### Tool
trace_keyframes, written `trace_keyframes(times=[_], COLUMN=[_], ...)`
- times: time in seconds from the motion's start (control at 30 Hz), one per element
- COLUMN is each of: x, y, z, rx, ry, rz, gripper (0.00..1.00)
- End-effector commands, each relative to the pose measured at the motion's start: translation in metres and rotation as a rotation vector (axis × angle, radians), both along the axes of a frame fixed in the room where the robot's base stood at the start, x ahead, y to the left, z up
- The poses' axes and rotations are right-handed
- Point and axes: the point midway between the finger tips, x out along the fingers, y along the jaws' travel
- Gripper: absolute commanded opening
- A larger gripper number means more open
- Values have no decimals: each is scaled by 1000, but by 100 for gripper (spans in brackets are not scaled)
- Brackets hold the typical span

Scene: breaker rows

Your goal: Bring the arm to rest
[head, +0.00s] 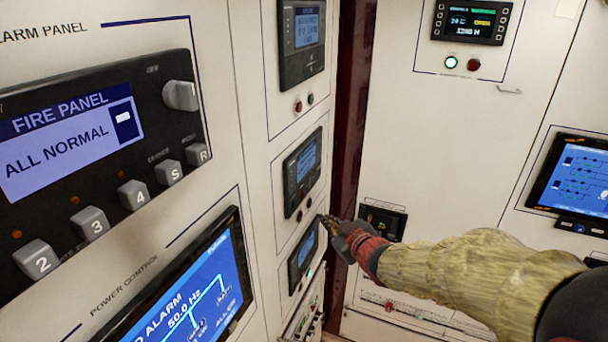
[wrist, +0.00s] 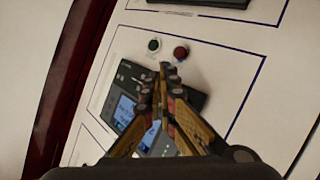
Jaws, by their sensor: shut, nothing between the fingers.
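My gripper (head: 333,226) is at the end of my arm, which reaches in from the right in the head view under a tan sleeve. It is close to a column of small screen units on the white cabinet. In the wrist view my gripper (wrist: 168,72) is shut and empty, with its fingertips together. Behind the fingers is a dark screen unit (wrist: 190,98), partly hidden by them. A red button (wrist: 181,53) and a green button (wrist: 154,45) lie just beyond the fingertips. I cannot tell whether the fingertips touch the panel.
The fire panel (head: 75,140) and a power control screen (head: 205,290) are on the left cabinet face. Small screen units (head: 302,172) line the narrow panel beside my gripper. A blue screen (head: 578,180) is at the right. The white wall (head: 430,130) above my arm is mostly clear.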

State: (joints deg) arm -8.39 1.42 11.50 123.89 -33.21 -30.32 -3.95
Motion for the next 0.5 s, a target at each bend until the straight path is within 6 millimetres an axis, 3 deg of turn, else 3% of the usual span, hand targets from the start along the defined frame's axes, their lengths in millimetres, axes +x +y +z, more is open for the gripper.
trace_keyframes(times=[0.13,0.27,0.37,0.5], x=[-15,-58,-103,-182], y=[-34,-77,-109,-143], z=[-51,-92,-116,-145], rx=[-57,-101,-111,-85], ry=[186,399,544,731], rz=[-119,-276,-397,-551], gripper=[0,0,0,0])
